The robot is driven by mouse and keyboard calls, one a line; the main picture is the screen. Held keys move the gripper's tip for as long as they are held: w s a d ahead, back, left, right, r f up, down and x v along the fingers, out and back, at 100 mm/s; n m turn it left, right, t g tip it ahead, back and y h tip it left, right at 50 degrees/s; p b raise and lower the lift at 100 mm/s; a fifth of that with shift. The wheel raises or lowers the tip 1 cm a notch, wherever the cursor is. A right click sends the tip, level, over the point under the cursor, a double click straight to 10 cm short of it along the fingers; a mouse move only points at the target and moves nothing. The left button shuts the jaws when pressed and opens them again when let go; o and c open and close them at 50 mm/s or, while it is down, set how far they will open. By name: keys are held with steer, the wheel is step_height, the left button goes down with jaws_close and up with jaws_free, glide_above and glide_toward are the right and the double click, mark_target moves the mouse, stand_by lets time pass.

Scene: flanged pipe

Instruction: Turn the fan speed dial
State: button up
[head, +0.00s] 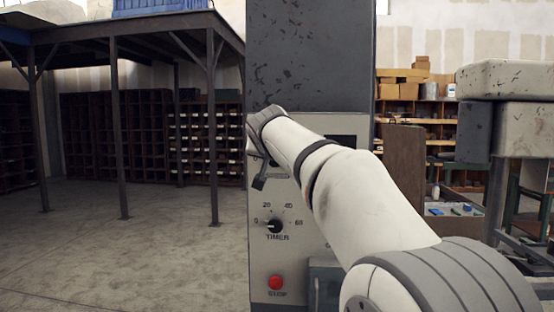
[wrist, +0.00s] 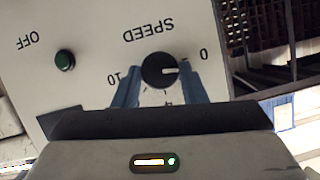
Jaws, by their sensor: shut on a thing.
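The fan speed dial (wrist: 160,70) is a round black knob on a light panel, seen upside down in the wrist view. The word SPEED is beside it, with 10 at its left and 0 at its right. Its white pointer line points right, toward the 0 side. My gripper (wrist: 160,82) has its two blue fingers on either side of the dial, shut on it. In the head view my white arm reaches to the upper part of the grey panel (head: 287,262) and hides the speed dial.
A TIMER dial (head: 272,226) and a red STOP button (head: 275,282) sit lower on the panel. Open floor (head: 130,260) lies to the left.

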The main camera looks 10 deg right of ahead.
steer(key=shift+a+f+n+h, duration=0.1)
steer(key=shift+f+n+h, duration=0.1)
steer(key=shift+n+h, duration=0.45)
steer(key=shift+g, duration=0.3)
steer(key=o, duration=1)
steer(key=shift+r, duration=0.1)
steer(key=b+v, duration=0.1)
steer(key=v, duration=0.6)
steer(key=shift+s+r, duration=0.1)
steer(key=shift+s, duration=0.25)
